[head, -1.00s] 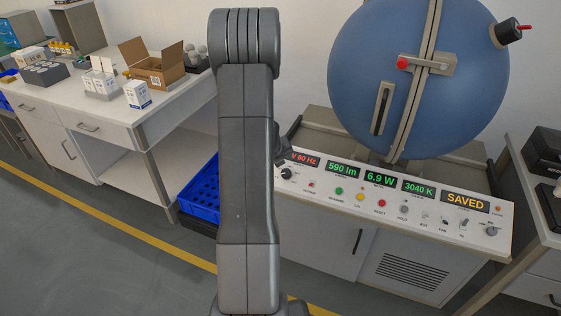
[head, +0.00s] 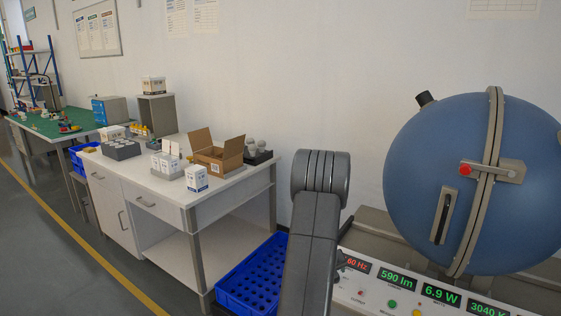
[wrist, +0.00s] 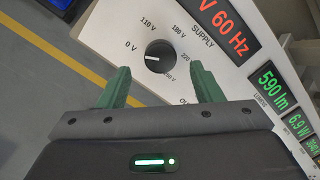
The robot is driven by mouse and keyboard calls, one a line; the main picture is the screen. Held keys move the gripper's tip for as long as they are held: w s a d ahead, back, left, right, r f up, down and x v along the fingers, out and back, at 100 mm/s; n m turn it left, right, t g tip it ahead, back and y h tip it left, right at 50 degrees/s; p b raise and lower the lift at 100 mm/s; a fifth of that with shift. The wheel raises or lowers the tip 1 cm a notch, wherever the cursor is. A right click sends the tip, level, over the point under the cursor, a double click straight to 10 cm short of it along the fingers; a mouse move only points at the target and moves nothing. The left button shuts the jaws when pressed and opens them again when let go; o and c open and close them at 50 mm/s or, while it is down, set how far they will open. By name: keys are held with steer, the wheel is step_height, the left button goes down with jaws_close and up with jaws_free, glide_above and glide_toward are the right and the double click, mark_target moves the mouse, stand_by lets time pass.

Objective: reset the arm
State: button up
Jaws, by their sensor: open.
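My gripper (wrist: 160,88) is open and empty in the wrist view, its two green fingers apart. Between and beyond the fingertips is the black supply knob (wrist: 160,56) on the white control panel (wrist: 105,33); I see no contact with it. The knob's white mark points toward the 0 V label. In the head view my arm (head: 318,225) rises at the lower middle, and the gripper itself is hidden there. The panel (head: 365,299) shows beside the arm, with displays reading 60 Hz, 590 lm and 6.9 W.
A blue sphere (head: 425,175) with a clasp stands behind the panel. A blue crate (head: 237,283) sits low, left of my arm. A white bench (head: 235,187) at left holds an open carton (head: 218,153) and small boxes. The floor at lower left is clear.

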steer(key=x, duration=0.4)
steer(key=shift+b, duration=0.3)
